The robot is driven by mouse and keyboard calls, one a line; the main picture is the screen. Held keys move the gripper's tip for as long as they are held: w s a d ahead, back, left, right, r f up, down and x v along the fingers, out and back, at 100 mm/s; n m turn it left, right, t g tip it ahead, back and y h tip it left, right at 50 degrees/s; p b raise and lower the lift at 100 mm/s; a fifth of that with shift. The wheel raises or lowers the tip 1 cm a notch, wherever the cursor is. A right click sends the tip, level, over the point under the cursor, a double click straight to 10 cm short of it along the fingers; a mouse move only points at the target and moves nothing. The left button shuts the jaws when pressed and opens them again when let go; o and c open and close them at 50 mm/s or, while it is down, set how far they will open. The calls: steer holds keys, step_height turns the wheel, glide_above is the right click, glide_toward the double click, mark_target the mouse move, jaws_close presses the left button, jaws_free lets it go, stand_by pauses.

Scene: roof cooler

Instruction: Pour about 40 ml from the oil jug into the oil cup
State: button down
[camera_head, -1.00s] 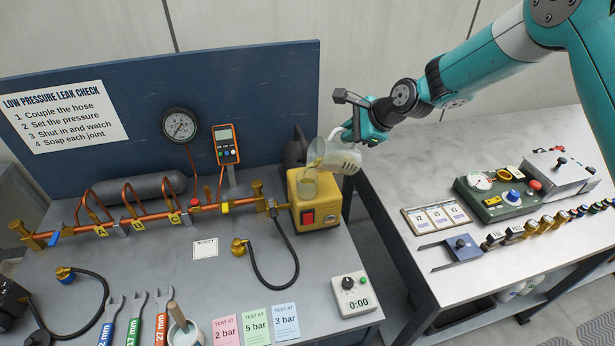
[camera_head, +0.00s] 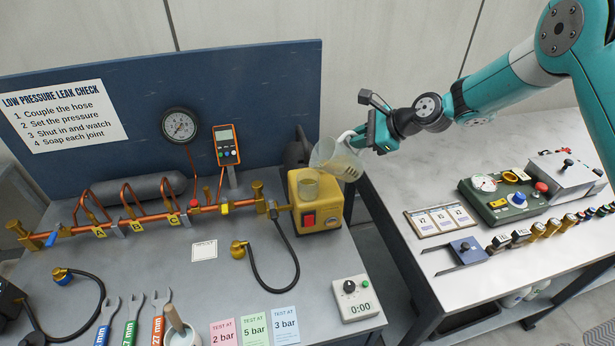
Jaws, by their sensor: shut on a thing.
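The oil jug (camera_head: 334,160) is a clear, measured jug with some yellowish oil in its lower right part. My gripper (camera_head: 362,140) is shut on the jug's handle side and holds it in the air, tilted a little, above and right of the oil cup. The oil cup (camera_head: 309,186) is a small clear cup on top of the yellow pump box (camera_head: 316,214). Some yellowish oil seems to be in the cup; its level is too small to read. No stream shows between jug and cup.
The blue board (camera_head: 240,110) stands behind the yellow box. A copper manifold (camera_head: 130,220) and a black hose (camera_head: 268,280) lie left and in front. A second bench (camera_head: 420,190) with a green control box (camera_head: 505,200) is at the right, beyond a gap.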

steer(key=shift+w+d+f+m+y+b, duration=0.15)
steer(key=shift+d+f+y+b, duration=0.1)
steer(key=shift+f+y+b, duration=0.15)
steer(key=shift+w+d+f+m+y+b, duration=0.1)
steer(key=shift+d+f+m+y+b, duration=0.1)
steer(key=shift+f+y+b, duration=0.15)
steer(key=shift+f, duration=0.1)
stand_by(0.7)
